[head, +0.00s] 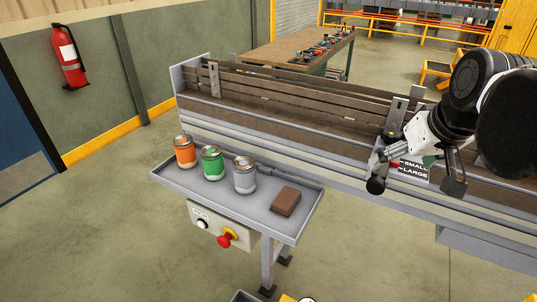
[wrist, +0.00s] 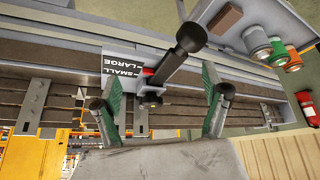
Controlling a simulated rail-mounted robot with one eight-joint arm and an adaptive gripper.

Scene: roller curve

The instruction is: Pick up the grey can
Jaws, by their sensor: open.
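The grey can (head: 244,176) stands upright on a grey side tray (head: 228,198), rightmost in a row of three cans. It also shows in the wrist view (wrist: 256,42) at the upper right, apart from my gripper. My gripper (wrist: 161,85) is open, its two green-padded fingers spread with no can between them. In the head view my gripper is at the right, over the conveyor and well to the right of the can; its fingertips are partly hidden there.
A green can (head: 212,163) and an orange can (head: 184,152) stand left of the grey can. A brown block (head: 285,201) lies to its right. A black-knobbed lever (wrist: 190,37) and a SMALL/LARGE sign (wrist: 122,66) are near my fingers. A slatted rail (head: 290,96) backs the conveyor.

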